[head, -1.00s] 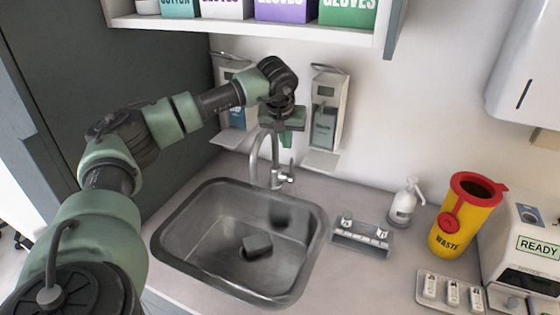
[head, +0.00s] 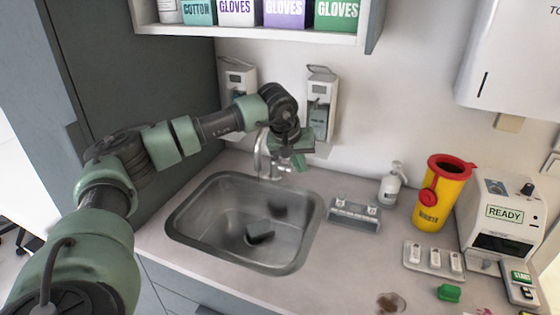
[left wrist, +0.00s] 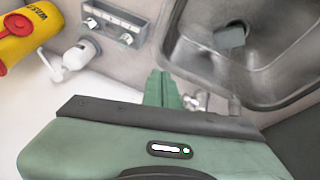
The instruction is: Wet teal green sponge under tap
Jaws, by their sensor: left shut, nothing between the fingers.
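A dark grey-green block, which looks like the sponge (head: 260,237), lies on the bottom of the steel sink (head: 187,231). It also shows in the left wrist view (left wrist: 230,37). The tap (head: 261,156) stands behind the sink, with its spout over the basin. My left gripper (head: 299,162) is shut and empty, just right of the tap and close to its lever (head: 284,166). In the left wrist view the closed fingers (left wrist: 161,88) are beside the lever; I cannot tell whether they touch it. No water stream can be made out. My right gripper is not in view.
Wall dispensers (head: 320,108) hang behind the tap. A steel rack (head: 354,214), a pump bottle (head: 391,183), a yellow waste bin (head: 440,199) and a READY machine (head: 500,215) stand to the right. A small bright green object (head: 449,292) lies on the front counter.

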